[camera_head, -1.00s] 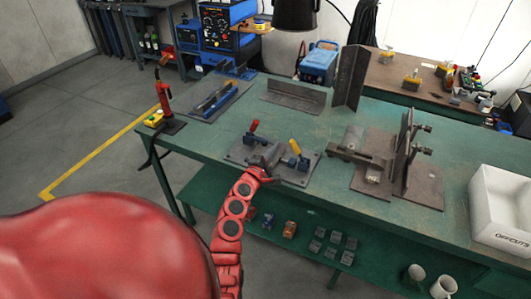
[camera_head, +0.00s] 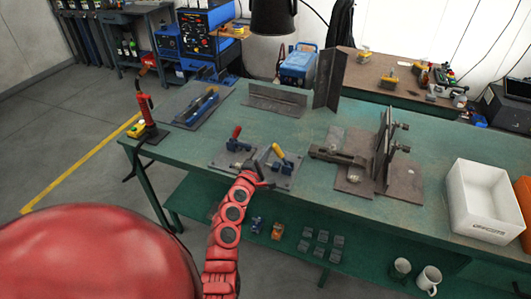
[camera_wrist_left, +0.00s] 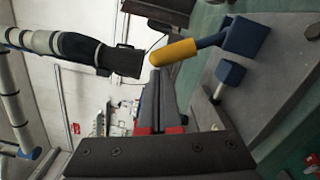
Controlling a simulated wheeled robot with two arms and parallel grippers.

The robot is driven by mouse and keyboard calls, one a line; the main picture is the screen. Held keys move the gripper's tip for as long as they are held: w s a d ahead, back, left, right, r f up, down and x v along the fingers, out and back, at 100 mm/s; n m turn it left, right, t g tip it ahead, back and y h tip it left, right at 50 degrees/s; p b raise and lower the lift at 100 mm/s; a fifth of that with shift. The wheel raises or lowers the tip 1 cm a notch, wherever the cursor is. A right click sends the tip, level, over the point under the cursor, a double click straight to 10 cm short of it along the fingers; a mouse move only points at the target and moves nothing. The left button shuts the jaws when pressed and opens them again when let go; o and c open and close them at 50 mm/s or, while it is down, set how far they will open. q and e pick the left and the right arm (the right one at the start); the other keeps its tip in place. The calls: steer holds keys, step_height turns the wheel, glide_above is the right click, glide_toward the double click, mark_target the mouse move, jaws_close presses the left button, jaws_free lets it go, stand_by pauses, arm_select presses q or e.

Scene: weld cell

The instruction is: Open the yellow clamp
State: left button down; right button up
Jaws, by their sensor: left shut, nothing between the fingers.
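The yellow clamp has a yellow-tipped handle (camera_head: 278,149) and a blue body (camera_head: 286,163), on the right of a grey fixture plate (camera_head: 222,162) on the green bench. Its handle leans up to the left. In the left wrist view the yellow grip (camera_wrist_left: 174,53) lies just beyond my fingertips, with its blue base (camera_wrist_left: 246,38) to the right. My left gripper (camera_head: 262,181) is shut and empty at the plate's front edge, below the yellow clamp. I cannot tell whether it touches the handle. My right gripper is not in view.
A red-handled clamp (camera_head: 237,132) stands left of the yellow one. Brown steel plates (camera_head: 383,160) stand to the right, and a white bin (camera_head: 482,202) farther right. A red torch (camera_head: 146,106) is at the left corner. The bench between the angle pieces and clamps is clear.

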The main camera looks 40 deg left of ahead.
arm_select(q)
steer(key=shift+d+r+m, duration=0.15)
steer(key=shift+r+m, duration=0.1)
steer(key=shift+m, duration=0.05)
steer(key=shift+w+d+r+m+p, duration=0.2)
steer(key=shift+d+r+m+p, duration=0.4)
steer(key=shift+m, duration=0.4)
steer(key=w+d+r+m+p, duration=0.1)
steer(key=d+m, duration=0.6)
steer(key=m, duration=0.2)
steer(key=shift+w+d+g+p, duration=0.25)
steer(key=shift+w+g+p, duration=0.05)
steer(key=shift+w, duration=0.1)
